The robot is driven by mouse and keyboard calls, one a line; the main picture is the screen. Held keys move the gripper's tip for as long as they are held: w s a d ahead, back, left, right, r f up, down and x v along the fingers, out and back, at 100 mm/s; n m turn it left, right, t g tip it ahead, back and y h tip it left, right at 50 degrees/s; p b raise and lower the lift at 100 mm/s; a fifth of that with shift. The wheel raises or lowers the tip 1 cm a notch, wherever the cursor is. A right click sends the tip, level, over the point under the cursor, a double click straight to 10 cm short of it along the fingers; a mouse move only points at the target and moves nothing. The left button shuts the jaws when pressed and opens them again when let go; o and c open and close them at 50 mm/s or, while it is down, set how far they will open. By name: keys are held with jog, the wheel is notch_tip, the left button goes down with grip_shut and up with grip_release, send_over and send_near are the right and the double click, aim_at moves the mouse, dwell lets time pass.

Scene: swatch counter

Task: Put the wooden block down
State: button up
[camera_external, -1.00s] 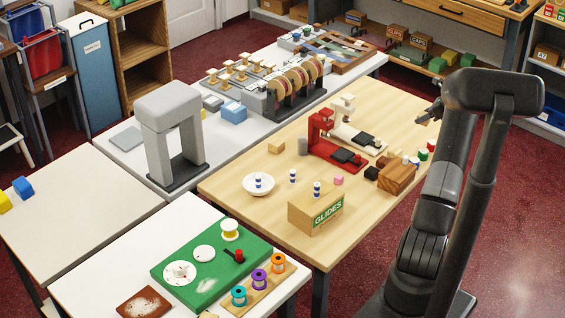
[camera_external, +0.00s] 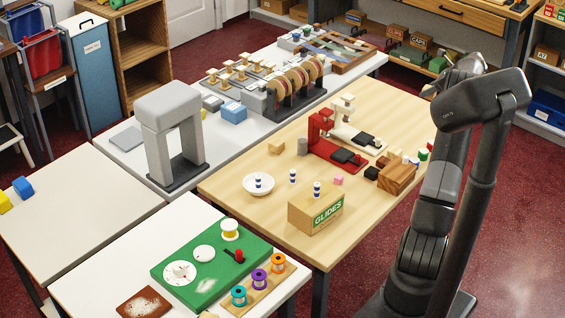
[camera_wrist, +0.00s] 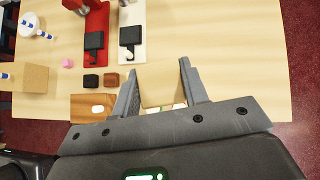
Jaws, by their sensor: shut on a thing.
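My gripper (camera_wrist: 160,90) shows in the wrist view, its two dark fingers closed on a pale wooden block (camera_wrist: 162,92). The block is nearly the colour of the table behind it, so its outline is faint. The wooden table (camera_wrist: 225,60) lies below and beyond the fingers, with bare top around them. I cannot tell how high the block is above it. In the external view my arm hides most of the gripper and the block. The table (camera_external: 245,185) also shows there.
A red machine (camera_wrist: 97,30) and a white machine (camera_wrist: 131,35) stand left of the fingers. A black block (camera_wrist: 90,84), a brown block (camera_wrist: 111,80) and a striped wooden box (camera_external: 397,180) stand nearby. A GLIDES box (camera_external: 305,215) stands near the front. The table's right part is clear.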

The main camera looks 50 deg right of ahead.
jog(key=w+a+n+y, duration=0.2)
jog(key=w+a+n, duration=0.1)
jog(key=w+a, duration=1)
jog(key=w+a+n+g+y, duration=0.1)
jog(key=w+a+n, duration=0.1)
jog(key=w+a, duration=0.75)
jog(key=w+a+n+g+y, duration=0.15)
jog(key=w+a, duration=0.45)
jog(key=a, duration=0.6)
jog(key=w+a+n+g+y, duration=0.1)
jog(key=w+a+n, duration=0.1)
jog(key=w+a, duration=0.7)
jog(key=n+g+y, duration=0.2)
jog(key=n+g, duration=0.3)
jog(key=n, duration=0.3)
send_over(124, 271)
jog(key=d, duration=0.4)
notch_tip(124, 271, down, 12)
jog(key=shift+s+d+r, duration=0.1)
jog(key=shift+d, duration=0.05)
jog(key=shift+a+f, duration=0.35)
jog(key=shift+a, duration=0.1)
jog(key=shift+f, duration=1.9)
